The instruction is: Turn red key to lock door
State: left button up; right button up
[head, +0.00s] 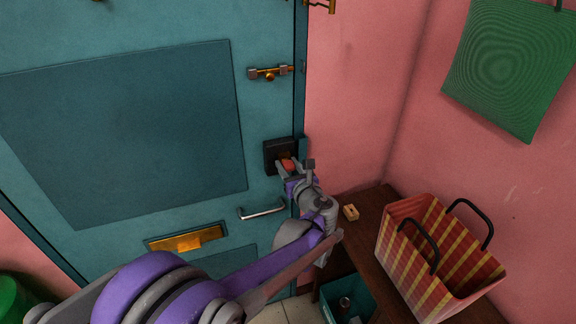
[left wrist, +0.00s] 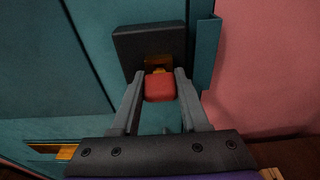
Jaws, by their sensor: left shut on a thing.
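The red key (head: 288,164) sits in a dark lock block (head: 270,152) on the teal door (head: 180,60), near the door's right edge. In the left wrist view the red key head (left wrist: 159,88) lies between the fingers of my left gripper (left wrist: 160,90), in front of the brass keyhole plate (left wrist: 158,63) on the lock block (left wrist: 150,42). My left gripper, seen also in the head view (head: 287,167), is shut on the red key. The key's shaft is mostly hidden behind its head. My right gripper is not in view.
A brass bolt (head: 270,72) is above the lock; a silver handle (head: 262,210) and brass mail slot (head: 187,239) are below. A teal bin (head: 359,291) stands below.

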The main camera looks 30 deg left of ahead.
pick_arm(q)
grip_shut()
jog(key=shift+o, duration=2.1)
grip_release()
jog(key=c, duration=0.4)
jog(key=shift+n+t, duration=0.4)
jog(key=shift+n, duration=0.9)
jog(key=shift+n+h+p, duration=0.3)
jog(key=shift+n+p, duration=0.05)
jog(key=shift+n, duration=0.35)
jog(key=shift+w+d+n, duration=0.1)
jog(key=shift+n, duration=0.4)
jog(key=shift+t, duration=0.3)
